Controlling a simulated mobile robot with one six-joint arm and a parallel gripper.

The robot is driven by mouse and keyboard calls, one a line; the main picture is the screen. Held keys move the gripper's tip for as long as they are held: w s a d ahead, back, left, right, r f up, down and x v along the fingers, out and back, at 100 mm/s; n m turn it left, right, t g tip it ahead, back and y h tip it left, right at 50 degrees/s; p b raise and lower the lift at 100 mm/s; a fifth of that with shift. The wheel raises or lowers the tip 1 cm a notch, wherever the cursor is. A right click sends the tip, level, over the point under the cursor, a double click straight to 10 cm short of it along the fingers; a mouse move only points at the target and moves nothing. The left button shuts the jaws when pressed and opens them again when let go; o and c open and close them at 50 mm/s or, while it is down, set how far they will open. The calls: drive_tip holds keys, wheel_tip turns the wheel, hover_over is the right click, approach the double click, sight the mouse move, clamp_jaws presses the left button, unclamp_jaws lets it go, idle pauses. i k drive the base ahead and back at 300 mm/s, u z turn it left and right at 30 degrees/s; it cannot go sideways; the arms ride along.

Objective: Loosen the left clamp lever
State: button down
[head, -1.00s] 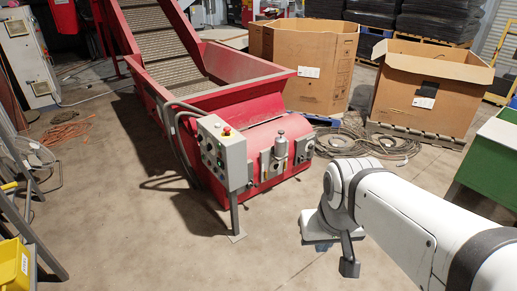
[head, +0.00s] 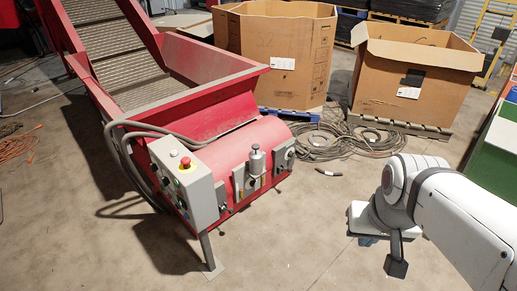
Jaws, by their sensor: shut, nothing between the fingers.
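The red conveyor's end cover carries two small grey clamps with dark levers. The left clamp lever (head: 222,194) is at the cover's left edge, close beside the control box, and is small and partly hard to make out. The right clamp (head: 285,155) sits at the cover's right edge. A grey cylindrical unit (head: 256,161) stands between them. My gripper (head: 397,266) hangs at the end of my white arm at the lower right, over open floor. It is shut and empty, well apart from the clamps.
A grey control box (head: 188,180) with a red button stands on a post just left of the left clamp. Coiled cables (head: 335,140) and a short dark cable piece (head: 327,172) lie on the floor. Cardboard boxes (head: 415,78) stand behind. The floor in front is clear.

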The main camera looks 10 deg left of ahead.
sight(231, 211)
drive_tip(key=u, duration=0.35)
drive_tip(key=i, duration=1.25)
drive_tip(key=u, duration=0.8)
